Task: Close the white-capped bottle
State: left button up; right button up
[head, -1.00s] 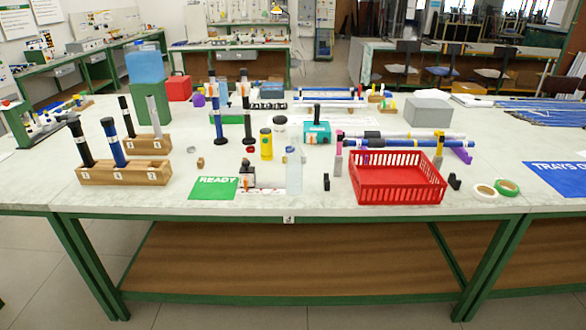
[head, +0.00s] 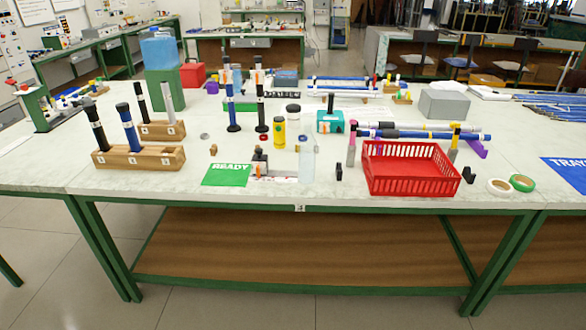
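A small pale bottle or jar (head: 293,116) stands upright at the middle of the worktable; its top looks grey to dark, and I cannot tell whether a white cap sits on it. A clear, pale bottle (head: 306,162) stands nearer the front edge, its top hard to make out. A yellow bottle (head: 279,133) stands between them to the left. A small grey ring or cap (head: 204,136) and a small red one (head: 263,138) lie on the tabletop to the left. Neither of my grippers is in view.
The worktable (head: 330,196) holds wooden rod blocks (head: 140,162) at left, a green READY mat (head: 227,175), a red basket (head: 411,186), tape rolls (head: 499,187) and a teal box (head: 330,123).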

aim_at(306, 145)
jog(key=i+j+z, duration=0.15)
jog(key=j+z, duration=0.15)
jog(key=z, duration=0.2)
jog(key=i+j+z, duration=0.15)
jog(key=j+z, duration=0.55)
jog(key=z, duration=0.25)
jog(key=j+z, duration=0.15)
jog(key=j, duration=1.05)
jog(key=k+j+z, duration=0.15)
jog(key=j, duration=1.05)
jog(key=i, duration=0.05)
